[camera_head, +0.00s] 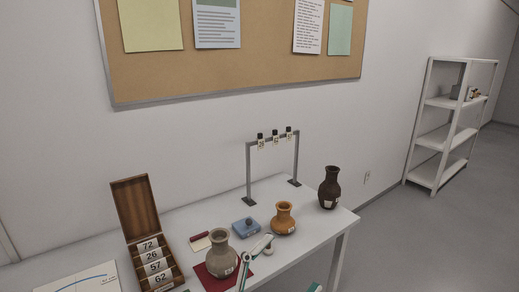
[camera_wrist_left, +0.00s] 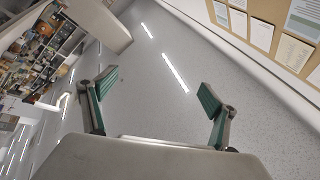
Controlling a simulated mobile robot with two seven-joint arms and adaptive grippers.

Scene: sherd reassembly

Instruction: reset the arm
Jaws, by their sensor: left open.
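My left gripper (camera_head: 290,264) shows only in part at the bottom edge of the head view, in front of the table. In the left wrist view the left gripper (camera_wrist_left: 158,92) is open, with two green-padded fingers wide apart and nothing between them. Behind the fingers is grey floor. My right gripper is not in view.
The white table (camera_head: 325,226) holds a grey vase (camera_head: 221,262) on a red mat, an orange vase (camera_head: 283,218), a dark vase (camera_head: 329,188), a blue block (camera_head: 245,227), a numbered wooden box (camera_head: 137,207) and a grey rack (camera_head: 248,176). White shelves (camera_head: 440,140) stand at right.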

